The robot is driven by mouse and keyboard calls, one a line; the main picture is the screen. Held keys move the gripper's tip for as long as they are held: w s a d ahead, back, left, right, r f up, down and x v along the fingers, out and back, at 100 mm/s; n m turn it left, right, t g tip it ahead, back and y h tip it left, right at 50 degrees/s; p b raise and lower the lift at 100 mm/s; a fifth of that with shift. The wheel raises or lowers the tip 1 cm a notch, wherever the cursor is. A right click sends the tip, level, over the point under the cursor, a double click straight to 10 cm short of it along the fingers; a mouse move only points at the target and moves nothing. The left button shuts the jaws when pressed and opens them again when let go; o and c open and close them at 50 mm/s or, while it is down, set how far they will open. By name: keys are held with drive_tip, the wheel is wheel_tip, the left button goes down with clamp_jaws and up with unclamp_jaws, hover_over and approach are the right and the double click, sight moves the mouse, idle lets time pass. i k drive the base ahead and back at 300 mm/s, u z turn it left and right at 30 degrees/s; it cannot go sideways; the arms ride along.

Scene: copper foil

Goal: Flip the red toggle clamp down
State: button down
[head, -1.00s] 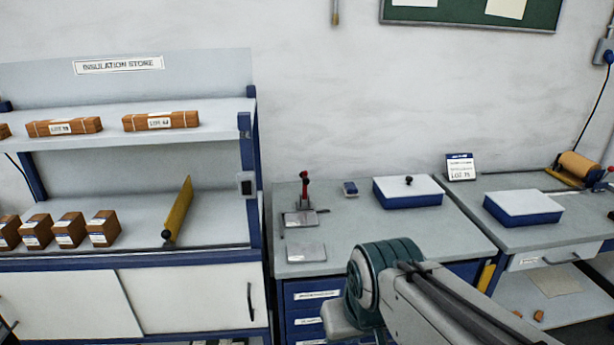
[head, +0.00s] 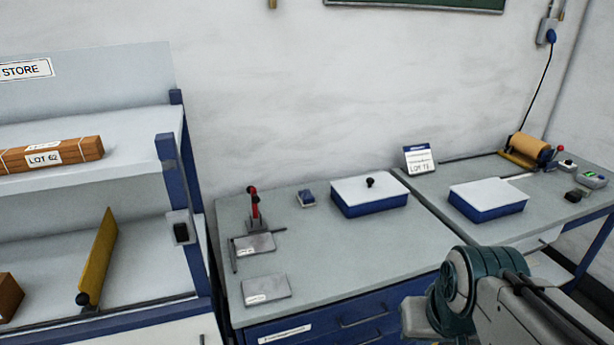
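The red toggle clamp (head: 254,208) stands near the back left of the grey workbench (head: 330,258). My arm shows at the lower right, in front of the bench and well apart from the clamp. My gripper's fingers are not in view.
A second labelled plate (head: 266,290) lies nearer the bench front. A small blue block (head: 306,198) and a white-lidded blue box (head: 370,195) stand right of the clamp. A shelf unit (head: 190,200) rises left of the bench. Another blue box (head: 488,200) and a foil roll (head: 530,150) are farther right.

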sight(253, 199)
drive_tip(key=i, duration=1.05)
drive_tip(key=u, duration=0.8)
